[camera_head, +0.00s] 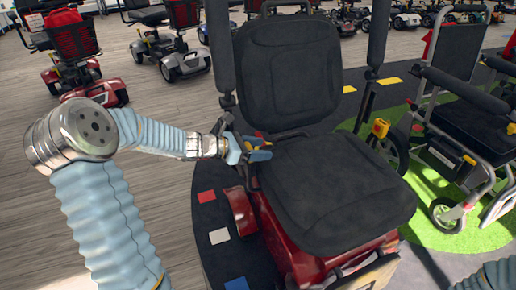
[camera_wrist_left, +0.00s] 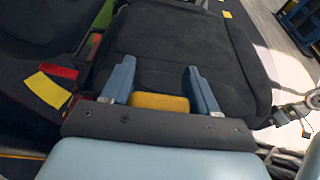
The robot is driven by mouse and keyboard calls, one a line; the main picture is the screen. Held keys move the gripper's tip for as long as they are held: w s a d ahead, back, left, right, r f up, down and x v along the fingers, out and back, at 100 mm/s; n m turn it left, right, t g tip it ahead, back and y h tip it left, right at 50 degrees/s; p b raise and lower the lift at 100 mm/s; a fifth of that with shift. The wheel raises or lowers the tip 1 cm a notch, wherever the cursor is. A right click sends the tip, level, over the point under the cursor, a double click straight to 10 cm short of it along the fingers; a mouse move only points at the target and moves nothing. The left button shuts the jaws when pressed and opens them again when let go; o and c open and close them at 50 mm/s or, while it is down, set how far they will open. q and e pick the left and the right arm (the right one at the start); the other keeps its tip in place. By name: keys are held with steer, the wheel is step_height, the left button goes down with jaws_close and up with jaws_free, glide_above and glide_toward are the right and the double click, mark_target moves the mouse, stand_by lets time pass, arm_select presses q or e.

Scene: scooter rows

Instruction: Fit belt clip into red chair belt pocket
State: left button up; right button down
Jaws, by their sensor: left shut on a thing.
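The red chair has a black seat (camera_head: 335,195), a black backrest and a red base (camera_head: 300,252). My left gripper (camera_head: 262,149) is at the left rear of the seat, near the foot of the backrest. It is shut on a yellow piece, probably the belt clip; in the left wrist view the yellow piece (camera_wrist_left: 160,102) sits between the blue fingers of the gripper (camera_wrist_left: 160,70), over the dark seat (camera_wrist_left: 175,45). I cannot make out the belt pocket clearly. My right gripper is out of view.
A raised armrest (camera_head: 221,45) stands just behind my left gripper, and another armrest (camera_head: 378,35) is on the right. A black wheelchair (camera_head: 470,130) stands close on the right. Scooters (camera_head: 170,45) line the back. Wood floor (camera_head: 165,195) is clear at left.

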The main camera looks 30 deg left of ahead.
arm_select(q)
steer(key=o, duration=1.5)
steer(key=v, duration=1.4)
steer(key=shift+p, duration=0.4)
steer(key=shift+w, duration=0.1)
